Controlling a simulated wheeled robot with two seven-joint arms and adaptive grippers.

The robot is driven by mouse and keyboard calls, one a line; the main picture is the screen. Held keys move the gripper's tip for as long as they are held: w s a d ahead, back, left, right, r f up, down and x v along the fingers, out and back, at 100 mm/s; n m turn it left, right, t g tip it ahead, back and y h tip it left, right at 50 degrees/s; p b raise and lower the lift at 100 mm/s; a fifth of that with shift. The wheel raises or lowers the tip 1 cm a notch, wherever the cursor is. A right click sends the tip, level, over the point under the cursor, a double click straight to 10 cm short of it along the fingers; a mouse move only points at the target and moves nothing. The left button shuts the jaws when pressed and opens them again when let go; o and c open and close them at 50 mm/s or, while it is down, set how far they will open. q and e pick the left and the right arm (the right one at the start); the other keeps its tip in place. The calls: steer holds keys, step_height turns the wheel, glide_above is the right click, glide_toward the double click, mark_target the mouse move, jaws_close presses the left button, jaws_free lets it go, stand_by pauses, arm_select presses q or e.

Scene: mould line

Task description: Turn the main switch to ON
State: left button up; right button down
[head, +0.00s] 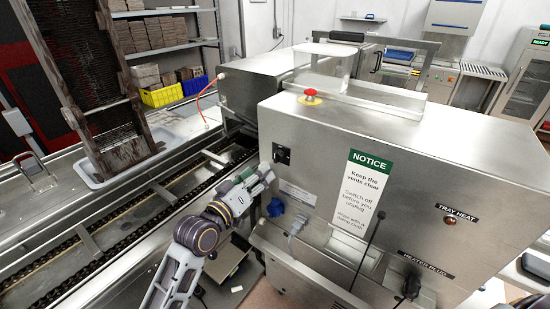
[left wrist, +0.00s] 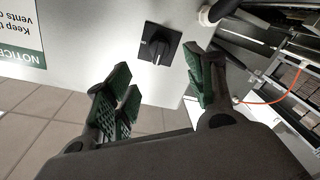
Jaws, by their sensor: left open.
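The main switch (head: 281,154) is a black square plate with a rotary knob on the left part of the steel machine's front panel. My left gripper (head: 262,176) is just left of and below the switch in the head view. In the left wrist view its green-padded fingers (left wrist: 160,92) are spread apart, empty, with the switch beyond the gap between them. My right gripper is not in view.
A red emergency button (head: 310,97) sits on the steel machine (head: 390,140). A green NOTICE sign (head: 357,190), a blue socket (head: 276,207) and grey plug (head: 297,225) are near the switch. A chain conveyor (head: 130,218) runs at left. A black cable hangs in front of the panel.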

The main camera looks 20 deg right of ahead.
mark_target(275, 159)
arm_select(q)
steer(key=shift+p+x, duration=0.8)
steer(key=shift+x, duration=4.15)
steer(key=shift+c, duration=0.3)
steer(key=c, duration=0.9)
